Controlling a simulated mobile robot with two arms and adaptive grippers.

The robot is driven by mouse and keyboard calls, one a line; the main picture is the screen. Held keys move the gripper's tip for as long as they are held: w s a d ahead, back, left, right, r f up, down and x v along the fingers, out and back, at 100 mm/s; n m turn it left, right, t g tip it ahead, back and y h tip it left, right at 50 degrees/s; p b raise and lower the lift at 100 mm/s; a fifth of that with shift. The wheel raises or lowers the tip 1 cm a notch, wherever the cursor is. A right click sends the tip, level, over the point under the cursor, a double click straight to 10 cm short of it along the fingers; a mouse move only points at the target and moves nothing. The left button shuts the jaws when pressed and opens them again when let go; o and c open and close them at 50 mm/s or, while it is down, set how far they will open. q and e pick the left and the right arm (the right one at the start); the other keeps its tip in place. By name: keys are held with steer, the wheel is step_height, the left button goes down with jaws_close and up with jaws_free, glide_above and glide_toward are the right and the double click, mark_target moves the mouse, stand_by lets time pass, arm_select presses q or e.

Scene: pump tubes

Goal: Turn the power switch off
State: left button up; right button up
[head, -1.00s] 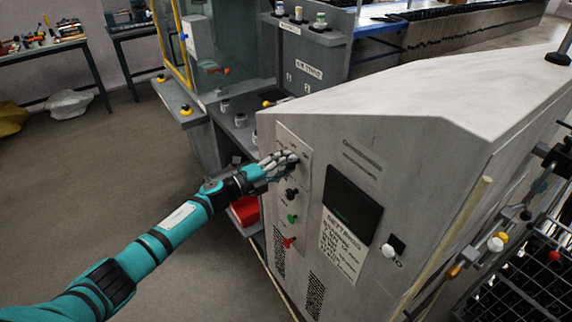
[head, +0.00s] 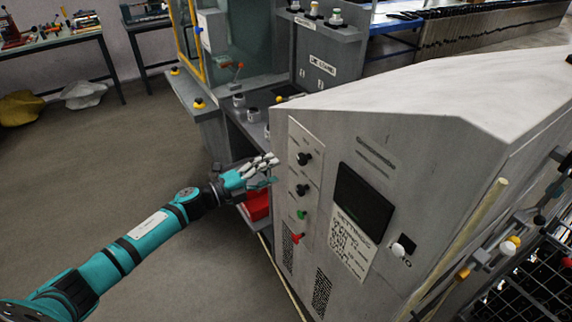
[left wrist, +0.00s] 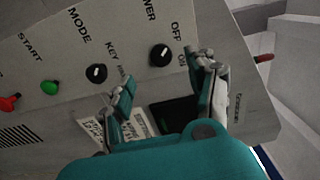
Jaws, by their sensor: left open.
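The power switch is a round black knob (head: 304,159) at the top of the control strip on the grey cabinet (head: 420,135). The left wrist view shows the knob (left wrist: 160,55) beside the printed words OFF and ON. I cannot tell for sure which word its mark points at. My left gripper (head: 268,165) is open and empty, just left of the knob and apart from it in the head view. In the left wrist view its fingers (left wrist: 165,75) are spread, with the knob above and between them. My right gripper is not in view.
Below the power knob are a black mode knob (head: 302,190), a green start button (head: 302,214) and a red button (head: 297,238). A dark screen (head: 362,204) is on the right, with a white knob (head: 398,250) near it.

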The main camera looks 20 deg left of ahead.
arm_select(q)
steer(key=shift+v, duration=1.5)
